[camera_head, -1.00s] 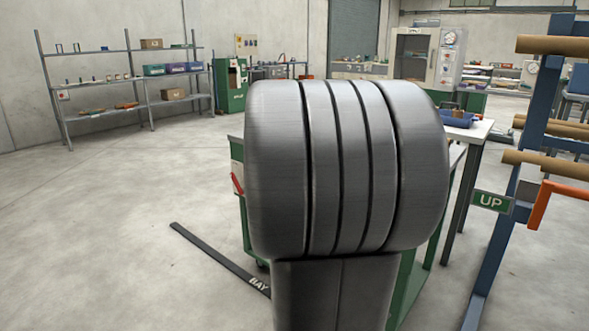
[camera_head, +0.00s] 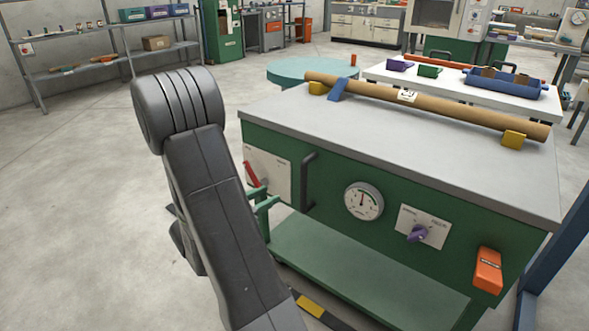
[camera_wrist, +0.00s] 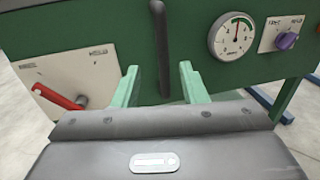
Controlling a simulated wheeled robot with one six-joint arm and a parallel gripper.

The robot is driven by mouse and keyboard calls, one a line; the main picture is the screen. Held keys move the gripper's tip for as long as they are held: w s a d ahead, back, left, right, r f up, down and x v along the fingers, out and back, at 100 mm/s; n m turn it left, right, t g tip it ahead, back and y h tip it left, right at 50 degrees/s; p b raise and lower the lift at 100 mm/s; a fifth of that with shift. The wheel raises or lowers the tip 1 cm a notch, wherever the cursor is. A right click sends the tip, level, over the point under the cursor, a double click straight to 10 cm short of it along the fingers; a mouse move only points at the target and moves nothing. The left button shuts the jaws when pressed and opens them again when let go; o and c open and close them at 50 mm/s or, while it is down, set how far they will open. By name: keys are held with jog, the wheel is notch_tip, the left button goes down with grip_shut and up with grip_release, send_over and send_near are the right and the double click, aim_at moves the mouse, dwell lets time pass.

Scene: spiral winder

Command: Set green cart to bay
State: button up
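A red lever (camera_head: 253,173) tilts to the upper left on a white plate (camera_wrist: 75,85). My gripper (camera_head: 266,207) is beside the handle's lower part in the head view. In the wrist view its green fingers (camera_wrist: 158,82) are apart, with the handle's lower end between them; contact cannot be told. The bay's label is not visible now.
A cardboard tube (camera_head: 430,103) lies across the cart top on yellow blocks. The front has a dial (camera_head: 364,201), a purple knob (camera_head: 418,233) and an orange box (camera_head: 488,270). A yellow-black strip (camera_head: 311,305) is on the floor. A white table (camera_head: 450,82) stands behind; the left floor is clear.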

aim_at(301, 179)
jog(key=b+x, duration=0.3)
jog(key=x, duration=1)
jog(key=shift+w+d, duration=0.1)
jog(key=shift+d, duration=0.3)
grip_shut()
